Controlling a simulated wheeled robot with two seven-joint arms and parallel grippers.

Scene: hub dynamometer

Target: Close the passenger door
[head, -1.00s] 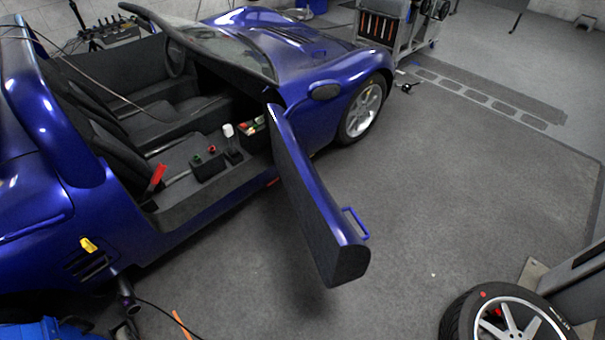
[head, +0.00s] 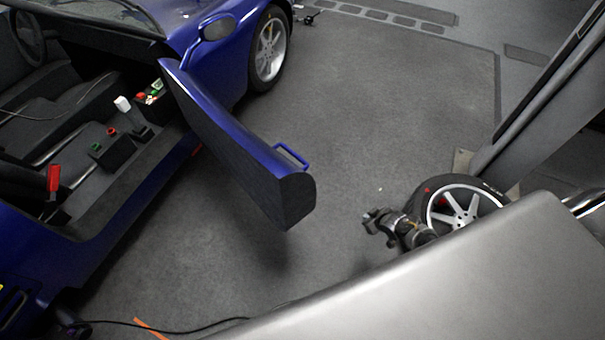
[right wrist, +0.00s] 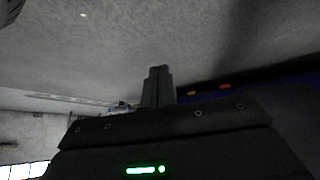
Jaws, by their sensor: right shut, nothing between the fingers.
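The blue passenger door (head: 235,150) of the blue car (head: 110,215) stands wide open, swung out over the floor. Its bar handle (head: 292,156) is on the outer face near the free end. My right gripper (head: 374,220) is in the head view, to the right of the door's free end and apart from it. Its closed fingers also show in the right wrist view (right wrist: 158,86), with nothing between them. My left gripper is out of view.
A loose wheel (head: 455,208) lies on the floor behind my right gripper, by a grey post (head: 545,90). A cable (head: 170,322) runs along the floor near the car. Small items sit in the open cabin.

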